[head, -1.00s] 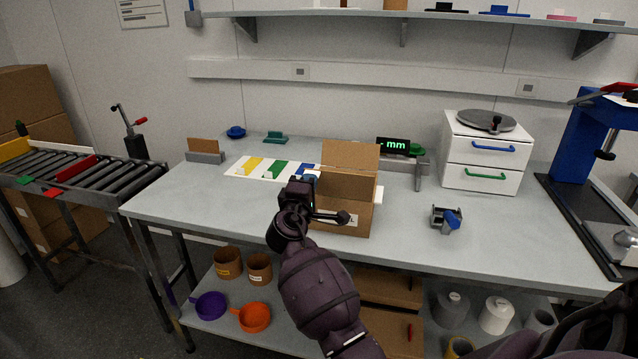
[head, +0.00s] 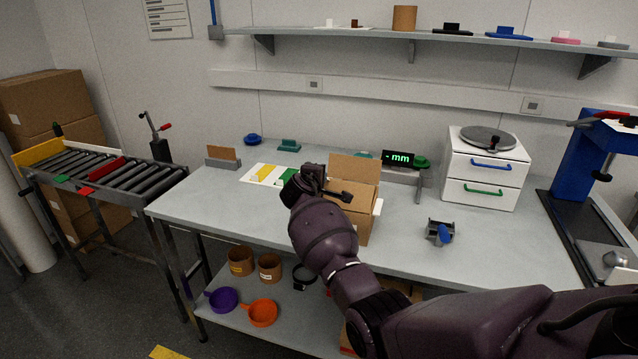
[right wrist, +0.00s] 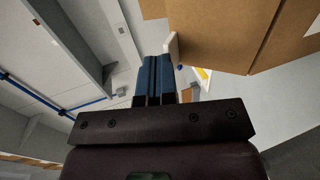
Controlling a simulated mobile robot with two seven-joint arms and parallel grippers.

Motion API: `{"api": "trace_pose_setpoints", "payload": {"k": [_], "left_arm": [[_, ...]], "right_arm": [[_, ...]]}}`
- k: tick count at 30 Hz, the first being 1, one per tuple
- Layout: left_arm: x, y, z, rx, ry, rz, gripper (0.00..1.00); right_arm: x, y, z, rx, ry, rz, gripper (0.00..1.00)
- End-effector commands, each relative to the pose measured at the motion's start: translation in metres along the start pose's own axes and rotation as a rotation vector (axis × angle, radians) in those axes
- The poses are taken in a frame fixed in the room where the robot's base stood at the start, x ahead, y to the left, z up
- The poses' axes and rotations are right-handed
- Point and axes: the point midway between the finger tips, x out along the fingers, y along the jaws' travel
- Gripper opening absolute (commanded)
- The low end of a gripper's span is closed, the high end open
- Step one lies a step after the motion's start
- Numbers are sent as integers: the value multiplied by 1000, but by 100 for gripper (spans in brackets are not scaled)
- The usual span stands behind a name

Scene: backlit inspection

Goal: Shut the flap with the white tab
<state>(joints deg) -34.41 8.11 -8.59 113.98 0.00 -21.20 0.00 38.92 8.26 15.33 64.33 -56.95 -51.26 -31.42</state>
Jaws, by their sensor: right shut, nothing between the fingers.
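The cardboard box (head: 364,225) stands on the workbench, with its back flap (head: 354,168) upright. A cardboard panel (head: 357,196) shows across the upper part of the box; how far it is folded is unclear. In the right wrist view a cardboard panel (right wrist: 215,32) fills the upper right, with a white tab (right wrist: 171,45) at its edge. My right gripper (head: 318,180) is at the box's left side, with my forearm hiding part of the front. Its blue fingers (right wrist: 156,65) are shut and empty, tips close beside the tab; contact cannot be told. My left gripper is out of view.
A colored card (head: 265,174) lies left of the gripper. A display reading mm (head: 398,159) stands behind the box. A small grey-blue fixture (head: 439,232) and a white drawer unit (head: 486,170) stand to the right. The bench's left front (head: 215,210) is clear.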

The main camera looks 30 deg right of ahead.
Motion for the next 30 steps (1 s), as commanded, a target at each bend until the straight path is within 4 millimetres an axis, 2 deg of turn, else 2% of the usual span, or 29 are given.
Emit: {"api": "trace_pose_setpoints", "payload": {"k": [8, 10, 12, 21, 30], "left_arm": [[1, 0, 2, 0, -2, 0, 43], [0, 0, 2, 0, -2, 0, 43], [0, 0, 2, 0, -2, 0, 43], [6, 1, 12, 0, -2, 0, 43], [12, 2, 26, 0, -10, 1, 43]], "right_arm": [[24, 2, 0, -3, -1, 2, 0], [30, 4, 0, 5, 0, -75, 0], [36, 2, 0, 4, 0, -143, 0], [59, -12, 1, -1, -2, -133, 0], [71, -20, 0, 0, -1, -133, 0]]}}
